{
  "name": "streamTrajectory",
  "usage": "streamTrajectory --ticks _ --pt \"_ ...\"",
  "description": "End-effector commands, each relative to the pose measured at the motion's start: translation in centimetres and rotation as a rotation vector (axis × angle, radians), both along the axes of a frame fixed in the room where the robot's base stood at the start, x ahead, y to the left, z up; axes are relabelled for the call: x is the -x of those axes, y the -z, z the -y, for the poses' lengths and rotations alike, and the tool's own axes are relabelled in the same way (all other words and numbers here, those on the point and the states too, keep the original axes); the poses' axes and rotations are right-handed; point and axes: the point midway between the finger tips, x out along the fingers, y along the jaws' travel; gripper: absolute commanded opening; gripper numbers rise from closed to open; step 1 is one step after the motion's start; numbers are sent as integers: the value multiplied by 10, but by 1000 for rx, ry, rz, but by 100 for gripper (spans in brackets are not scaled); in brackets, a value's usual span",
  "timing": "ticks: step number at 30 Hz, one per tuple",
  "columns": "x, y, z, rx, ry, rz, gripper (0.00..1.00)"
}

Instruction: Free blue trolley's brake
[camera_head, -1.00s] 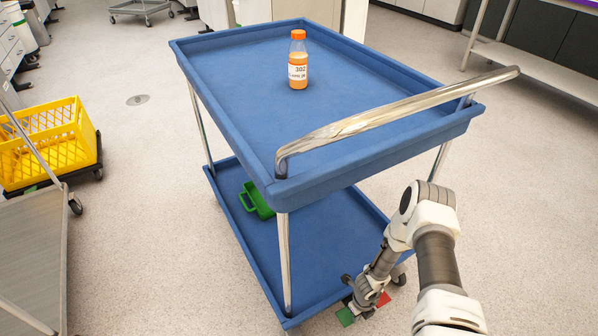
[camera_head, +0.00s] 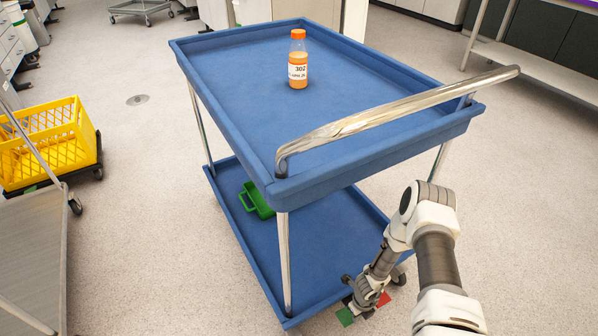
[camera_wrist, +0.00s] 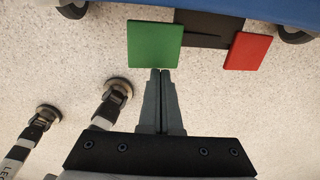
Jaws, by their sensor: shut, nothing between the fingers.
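The blue trolley (camera_head: 245,75) stands in the middle of the head view, with a chrome push handle (camera_head: 400,112) on its near right side. At its base on the handle side are a green pedal (camera_head: 346,316) and a red pedal (camera_head: 383,299). In the wrist view the green pedal (camera_wrist: 155,44) is left of the red pedal (camera_wrist: 248,50), joined by a dark bar (camera_wrist: 205,28). My gripper (camera_wrist: 160,72) is shut and empty, its fingertips at the near edge of the green pedal. I cannot tell whether they touch it. In the head view my arm partly hides the pedals.
An orange juice bottle (camera_head: 298,62) stands upright on the trolley's top, and a green basket (camera_head: 257,200) sits on its lower shelf. Trolley casters (camera_wrist: 72,8) flank the pedals. A yellow crate (camera_head: 45,150) and grey cart (camera_head: 35,250) stand left. The floor right of the trolley is clear.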

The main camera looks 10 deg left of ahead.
Motion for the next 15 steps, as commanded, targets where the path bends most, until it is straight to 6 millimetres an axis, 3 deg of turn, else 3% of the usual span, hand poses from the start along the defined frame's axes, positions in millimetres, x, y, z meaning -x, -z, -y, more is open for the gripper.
streamTrajectory --ticks 15 --pt "0 9 0 0 0 0 0"
